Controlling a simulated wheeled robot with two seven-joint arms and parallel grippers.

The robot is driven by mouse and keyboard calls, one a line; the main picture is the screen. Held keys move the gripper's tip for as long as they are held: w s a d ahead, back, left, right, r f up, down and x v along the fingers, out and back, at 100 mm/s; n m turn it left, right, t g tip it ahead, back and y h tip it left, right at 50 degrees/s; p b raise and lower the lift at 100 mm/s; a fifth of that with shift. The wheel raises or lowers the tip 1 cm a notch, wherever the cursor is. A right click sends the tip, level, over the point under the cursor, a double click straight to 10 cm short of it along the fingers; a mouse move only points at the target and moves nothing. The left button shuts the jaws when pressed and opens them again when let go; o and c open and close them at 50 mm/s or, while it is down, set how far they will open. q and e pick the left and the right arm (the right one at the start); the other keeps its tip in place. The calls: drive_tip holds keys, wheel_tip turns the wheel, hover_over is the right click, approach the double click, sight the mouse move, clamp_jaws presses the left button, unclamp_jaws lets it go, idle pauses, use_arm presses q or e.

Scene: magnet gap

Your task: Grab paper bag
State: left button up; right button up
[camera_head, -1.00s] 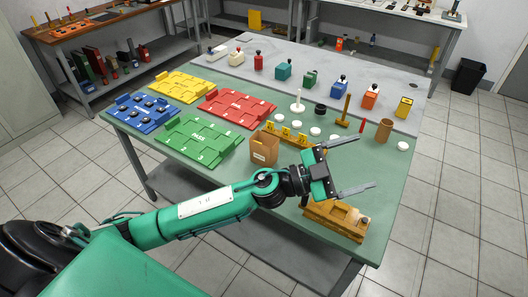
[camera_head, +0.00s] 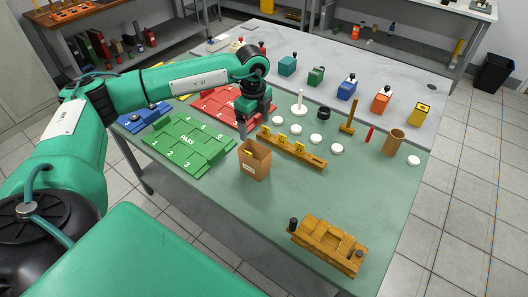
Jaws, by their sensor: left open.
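The brown paper bag (camera_head: 255,160) stands upright and open-topped on the green table mat, with a small pale label low on its front. My left gripper (camera_head: 256,125) points down just behind and above the bag in the picture. Its fingers are apart, and nothing shows between them. I cannot tell how high it is over the table, and I see no contact with the bag. My right gripper is not in view.
A green PASS tray (camera_head: 188,146) lies left of the bag, and a red tray (camera_head: 215,98) is partly hidden by my arm. A yellow rack (camera_head: 300,151) stands close on the right. The mat before the bag is clear.

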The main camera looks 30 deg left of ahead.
use_arm(q)
drive_tip(key=p, duration=0.1)
approach(254, 154)
drive_tip(key=s+d, duration=0.2)
drive_tip(key=s, duration=0.1)
drive_tip(key=shift+d+f+p, duration=0.2)
drive_tip(key=shift+f+p, duration=0.5)
drive_tip(key=shift+f, duration=0.25)
wheel_tip(254, 154, down, 4)
drive_tip(key=shift+r+p, duration=0.2)
drive_tip(key=shift+p, duration=0.25)
drive_tip(key=shift+f, duration=0.2)
drive_tip(key=c, duration=1)
drive_tip(key=shift+c, duration=0.2)
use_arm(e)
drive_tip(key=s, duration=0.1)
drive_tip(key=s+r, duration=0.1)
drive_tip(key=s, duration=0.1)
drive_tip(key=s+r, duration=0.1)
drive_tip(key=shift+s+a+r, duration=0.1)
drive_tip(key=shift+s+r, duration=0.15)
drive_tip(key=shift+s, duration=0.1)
use_arm(q)
drive_tip(key=shift+r, duration=0.1)
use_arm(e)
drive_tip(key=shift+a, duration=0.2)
